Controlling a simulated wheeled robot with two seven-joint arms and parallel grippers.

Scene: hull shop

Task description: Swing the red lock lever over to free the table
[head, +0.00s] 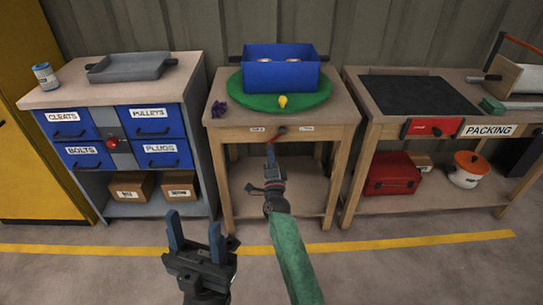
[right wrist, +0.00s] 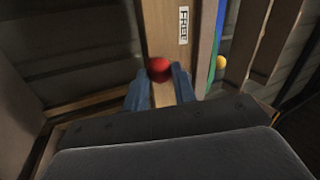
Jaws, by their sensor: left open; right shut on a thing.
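The red lock lever (head: 279,132) is on the front edge of the middle table (head: 345,115), between two small white labels. In the right wrist view its round red knob (right wrist: 159,69) sits between my blue fingertips, and a label reading FREE (right wrist: 183,25) shows above it, apart from the knob. My right gripper (head: 271,148) is shut on the lever. My left gripper (head: 195,230) is open and empty, low in front of the table. The round green turntable (head: 225,104) on the table carries a blue bin (head: 280,75). The lever's pivot is hidden.
A drawer cabinet (head: 190,80) stands left, with a grey tray and a can on top. The packing bench (head: 450,95) stands right. The floor in front is clear.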

